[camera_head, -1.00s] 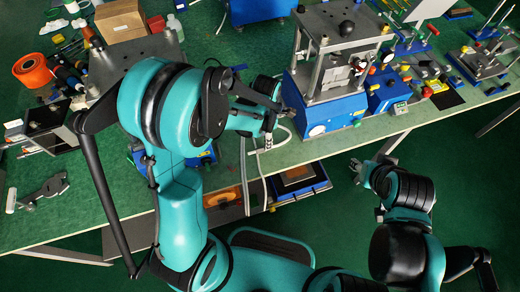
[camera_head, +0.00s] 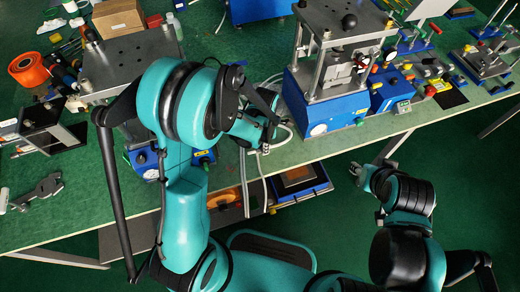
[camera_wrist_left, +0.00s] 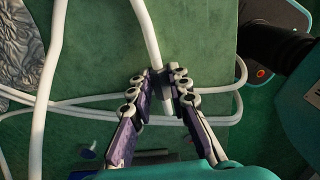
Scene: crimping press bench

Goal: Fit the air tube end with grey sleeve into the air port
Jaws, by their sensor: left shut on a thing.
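A white air tube (camera_wrist_left: 147,30) runs down into my left gripper (camera_wrist_left: 163,88) in the left wrist view. The fingers are closed around the tube near a grey sleeve (camera_wrist_left: 158,85), which they partly cover. In the head view my left gripper (camera_head: 266,143) is above the bench's front edge, left of the blue press base (camera_head: 318,112) and apart from it. The air port cannot be made out in either view. My right gripper (camera_head: 372,172) hangs in front of the bench with its fingers apart and empty.
More white tubing (camera_wrist_left: 45,95) loops over the green bench (camera_head: 100,200) near my left gripper. The metal press frame (camera_head: 340,50) rises above the blue base. A blue control box (camera_head: 389,92) stands to its right. A metal plate fixture (camera_head: 130,62) stands behind my left arm.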

